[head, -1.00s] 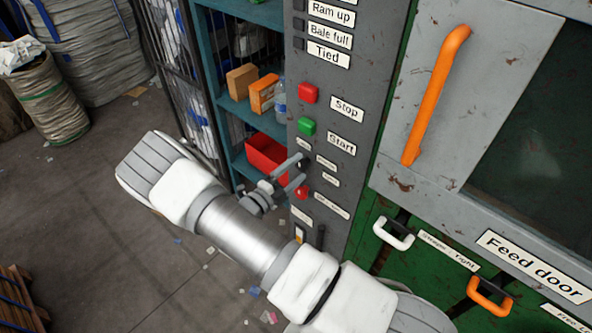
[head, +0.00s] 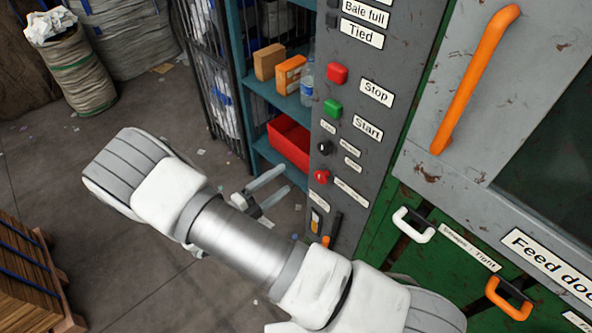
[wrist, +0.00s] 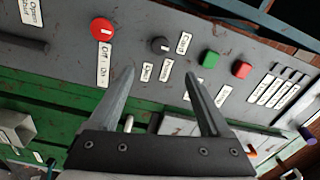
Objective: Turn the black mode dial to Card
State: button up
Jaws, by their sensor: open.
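The black mode dial (head: 325,147) is a small round knob on the grey control panel, between the green button and a red switch. It also shows in the wrist view (wrist: 160,45), with a short pale mark on its face. My gripper (head: 286,178) is open and empty, off to the left of the panel and apart from the dial. In the wrist view, my gripper's fingertips (wrist: 159,68) frame the dial from a distance.
The red Off/On switch (wrist: 103,30) is beside the dial; the green Start (head: 332,108) and red Stop (head: 338,73) buttons are above it. A shelf with a red bin (head: 288,142) stands left of the panel. An orange door handle (head: 476,80) is at right.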

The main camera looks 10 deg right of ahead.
jog(key=shift+v, duration=1.55)
jog(key=s+d+r+m+g+y, duration=0.3)
jog(key=d+r+m+g, duration=0.4)
jog(key=m, duration=0.5)
jog(key=s+d+r+m+g+y, duration=0.3)
jog(key=d+r+m+g, duration=0.15)
jog(key=r+m, duration=0.6)
jog(key=s+d+r+m+t+y, duration=0.3)
jog(key=s+r+m+t+y, duration=0.3)
jog(key=m, duration=1.7)
jog(key=s+r+y, duration=0.2)
jog(key=s+r, duration=0.2)
jog(key=r, duration=0.1)
jog(key=shift+d+r+y, duration=0.15)
jog(key=shift+r+y, duration=0.15)
jog(key=shift+t, duration=0.25)
